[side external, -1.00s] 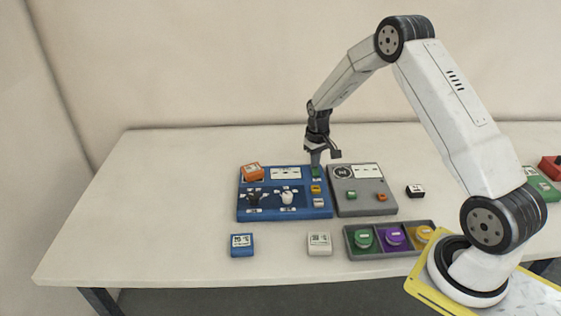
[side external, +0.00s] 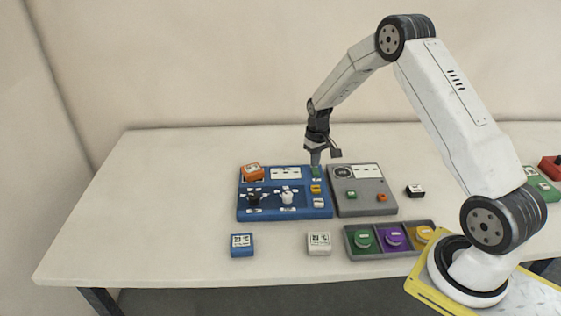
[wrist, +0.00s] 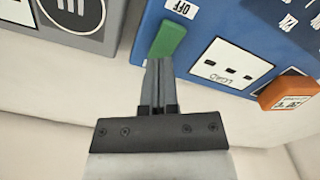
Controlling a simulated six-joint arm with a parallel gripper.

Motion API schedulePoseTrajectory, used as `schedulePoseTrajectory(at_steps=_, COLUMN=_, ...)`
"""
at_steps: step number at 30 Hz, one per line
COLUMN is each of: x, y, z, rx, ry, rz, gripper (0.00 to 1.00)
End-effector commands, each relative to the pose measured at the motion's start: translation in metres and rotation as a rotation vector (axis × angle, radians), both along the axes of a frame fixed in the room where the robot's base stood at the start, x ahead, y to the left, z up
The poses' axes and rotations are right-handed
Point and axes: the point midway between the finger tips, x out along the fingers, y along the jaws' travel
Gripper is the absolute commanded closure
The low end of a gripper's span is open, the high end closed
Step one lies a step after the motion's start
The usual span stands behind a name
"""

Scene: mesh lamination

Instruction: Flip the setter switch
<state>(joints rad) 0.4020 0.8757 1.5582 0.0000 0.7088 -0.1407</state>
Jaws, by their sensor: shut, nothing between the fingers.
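A blue panel (side external: 283,211) lies on the table and carries several controls. At its upper right corner is a green switch (side external: 315,171), which also shows in the wrist view (wrist: 168,40) beside a white "OFF" label (wrist: 182,8). I cannot read which control is named setter. My gripper (side external: 315,162) is shut and empty, pointing down at the green switch. In the wrist view my closed fingertips (wrist: 159,62) are at the near end of the green switch; whether they touch it I cannot tell.
A grey panel (side external: 375,207) adjoins the blue one on the right. An orange block (side external: 252,171) sits at the blue panel's upper left. A blue block (side external: 242,245), a white block (side external: 319,243) and a tray (side external: 358,254) of coloured round pieces lie in front. The table's left is clear.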

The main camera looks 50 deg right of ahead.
Motion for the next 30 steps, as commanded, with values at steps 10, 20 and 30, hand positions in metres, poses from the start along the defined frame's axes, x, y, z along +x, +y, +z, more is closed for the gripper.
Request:
schedulePoseTrajectory(at_steps=10, x=0.000, y=0.000, z=0.021, rx=-0.001, ry=-0.003, rz=0.000, gripper=1.00)
schedulePoseTrajectory(at_steps=20, x=0.000, y=0.000, z=0.039, rx=-0.001, ry=-0.003, rz=0.000, gripper=1.00)
schedulePoseTrajectory(at_steps=30, x=0.000, y=0.000, z=0.057, rx=-0.001, ry=-0.002, rz=0.000, gripper=1.00)
